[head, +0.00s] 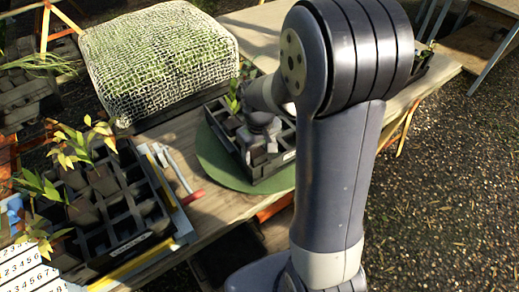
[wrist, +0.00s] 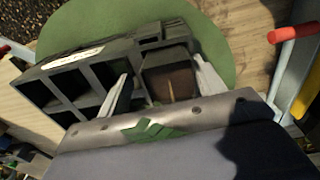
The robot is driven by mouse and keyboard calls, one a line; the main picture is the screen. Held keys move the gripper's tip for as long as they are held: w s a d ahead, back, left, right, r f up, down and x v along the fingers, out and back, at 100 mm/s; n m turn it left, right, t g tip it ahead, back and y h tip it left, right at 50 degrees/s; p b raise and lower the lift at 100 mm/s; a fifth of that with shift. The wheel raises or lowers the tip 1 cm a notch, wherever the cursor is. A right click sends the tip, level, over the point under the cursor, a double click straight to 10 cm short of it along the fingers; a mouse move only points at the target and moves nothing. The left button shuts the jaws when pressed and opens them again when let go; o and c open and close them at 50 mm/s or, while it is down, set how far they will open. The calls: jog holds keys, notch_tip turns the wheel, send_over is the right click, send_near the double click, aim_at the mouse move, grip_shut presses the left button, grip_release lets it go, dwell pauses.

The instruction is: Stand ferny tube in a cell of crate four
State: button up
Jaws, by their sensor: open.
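My gripper (head: 262,143) is low over a dark crate (head: 283,172) on a round green mat. In the wrist view the open fingers (wrist: 163,68) are on either side of a dark square tube (wrist: 170,82) with brown soil and a thin stem, in a cell of that crate (wrist: 62,62). Green leaves (wrist: 150,130) show against the gripper body. I cannot tell whether this is the ferny tube. A second dark crate (head: 150,237) at left holds several leafy tubes and has empty cells. Crate labels are too small to read, so crate four is not certain.
A mesh-covered green block (head: 160,58) stands behind. The round green mat (head: 213,160) lies under the middle crate. A red-ended tool (head: 192,197) lies between the crates. A numbered sheet (head: 25,270) is at front left. My arm hides part of the bench at right.

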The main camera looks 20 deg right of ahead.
notch_tip(320, 180, up, 11)
jog(key=shift+s+p, duration=0.35)
jog(key=shift+s, duration=0.05)
jog(key=shift+f, duration=0.15)
